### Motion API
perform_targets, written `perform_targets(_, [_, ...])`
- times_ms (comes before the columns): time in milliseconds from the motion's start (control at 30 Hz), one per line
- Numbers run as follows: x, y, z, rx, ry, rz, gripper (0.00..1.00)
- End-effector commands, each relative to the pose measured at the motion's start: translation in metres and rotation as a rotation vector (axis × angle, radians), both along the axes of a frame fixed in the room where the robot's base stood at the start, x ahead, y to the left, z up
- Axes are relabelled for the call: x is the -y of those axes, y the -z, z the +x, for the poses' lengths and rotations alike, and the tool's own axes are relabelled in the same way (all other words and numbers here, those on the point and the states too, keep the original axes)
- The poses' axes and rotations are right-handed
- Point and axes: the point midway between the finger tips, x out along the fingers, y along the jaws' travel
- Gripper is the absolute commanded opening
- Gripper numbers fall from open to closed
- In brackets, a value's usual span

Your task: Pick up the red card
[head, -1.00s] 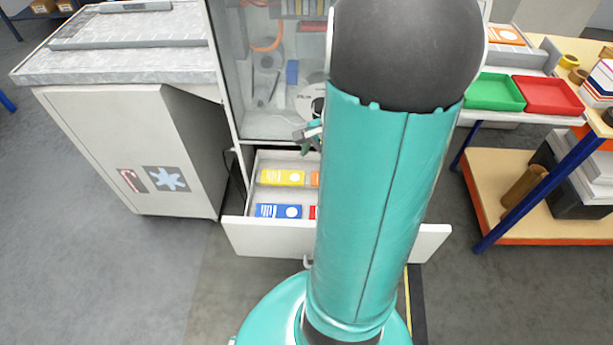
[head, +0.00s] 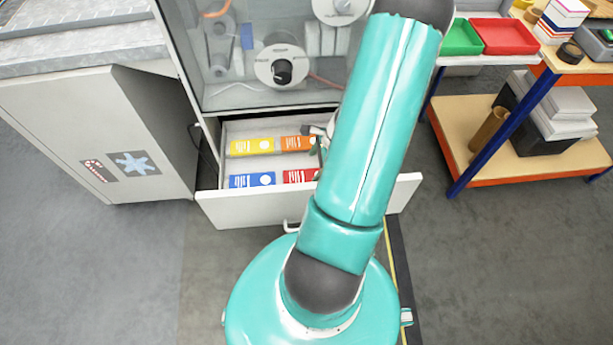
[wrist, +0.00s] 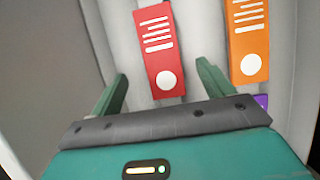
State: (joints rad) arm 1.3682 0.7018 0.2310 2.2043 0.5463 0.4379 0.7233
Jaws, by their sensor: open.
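The red card (head: 299,176) lies in the open drawer, in the front row to the right of the blue card (head: 252,180). My arm partly covers its right end in the head view. In the wrist view the red card (wrist: 160,52) lies beyond my gripper (wrist: 163,82), its near end with the white disc between the two green fingertips. My gripper is open and nothing is held. Whether the fingers are level with the card or above it, I cannot tell.
An orange card (wrist: 248,40) lies close right of the right finger, with a purple piece (wrist: 261,101) near it. A yellow card (head: 252,146) is in the back row. The white drawer front (head: 245,208) and the glass-fronted cabinet (head: 225,95) bound the drawer.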

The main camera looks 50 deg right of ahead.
Motion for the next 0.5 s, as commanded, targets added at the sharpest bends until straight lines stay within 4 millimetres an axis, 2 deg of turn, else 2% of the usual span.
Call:
perform_targets(167, [-0.003, 0.010, 0.003, 0.001, 0.000, 0.002, 0.80])
perform_targets(500, [-0.011, 0.049, 0.014, 0.000, 0.000, 0.001, 0.80])
